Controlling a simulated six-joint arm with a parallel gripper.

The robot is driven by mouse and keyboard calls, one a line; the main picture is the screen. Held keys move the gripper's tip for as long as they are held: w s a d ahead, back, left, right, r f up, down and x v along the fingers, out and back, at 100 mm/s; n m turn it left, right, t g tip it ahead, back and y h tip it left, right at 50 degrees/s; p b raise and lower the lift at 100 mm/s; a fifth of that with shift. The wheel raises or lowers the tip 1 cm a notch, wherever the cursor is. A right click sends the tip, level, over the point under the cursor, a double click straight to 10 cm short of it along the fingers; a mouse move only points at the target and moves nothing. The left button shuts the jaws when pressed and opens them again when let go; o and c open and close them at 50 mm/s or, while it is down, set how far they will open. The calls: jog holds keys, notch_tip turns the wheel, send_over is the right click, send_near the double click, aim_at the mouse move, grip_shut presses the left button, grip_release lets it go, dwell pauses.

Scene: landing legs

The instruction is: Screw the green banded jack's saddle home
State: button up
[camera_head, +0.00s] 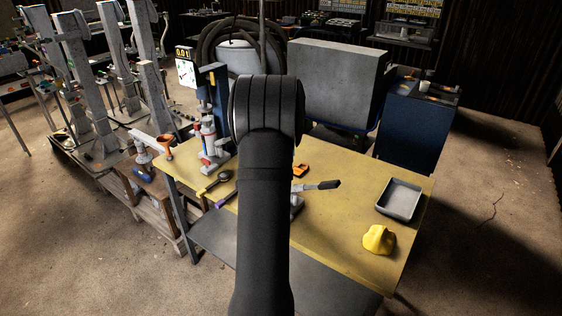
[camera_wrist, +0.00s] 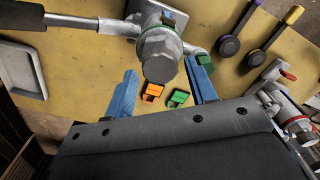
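A grey metal jack (camera_wrist: 135,24) with a black-gripped lever (camera_wrist: 60,21) and a green part (camera_wrist: 201,57) fills the upper middle of the wrist view. Its round grey saddle (camera_wrist: 159,55) faces my camera. My gripper (camera_wrist: 161,68) is open, its two blue fingers on either side of the saddle, with gaps visible; I cannot tell if their tips reach its height. In the head view the jack's lever (camera_head: 318,186) and part of its grey body (camera_head: 297,204) show right of my arm, which hides the rest and my gripper.
An orange block (camera_wrist: 152,92) and a green block (camera_wrist: 178,99) lie on the yellow table (camera_head: 345,232). Another jack (camera_head: 209,145) with red parts stands at the left. Two dark-headed tools (camera_wrist: 228,47), a grey tray (camera_head: 399,200) and a yellow cloth (camera_head: 378,240) lie around.

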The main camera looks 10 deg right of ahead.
jog(key=shift+r, duration=3.45)
jog(key=o, duration=0.6)
jog(key=shift+d+f, duration=0.1)
jog(key=shift+d, duration=0.05)
jog(key=shift+c, duration=0.2)
jog(key=o, duration=0.5)
jog(key=d+f+t, duration=0.1)
jog(key=s+d+f+t+h, duration=0.1)
jog(key=d, duration=0.1)
jog(key=s+d+t+h, duration=0.1)
jog(key=d, duration=0.1)
jog(key=shift+d+f+n, duration=0.1)
jog(key=shift+f+n, duration=0.2)
jog(key=shift+f, duration=0.1)
jog(key=s+a+f+m+t+h, duration=0.1)
jog(key=s+a+f+t, duration=0.35)
jog(key=s, duration=0.45)
jog(key=s+a+f+t, duration=0.4)
jog(key=s+t, duration=0.1)
jog(key=s, duration=0.4)
jog(key=shift+x, duration=4.8)
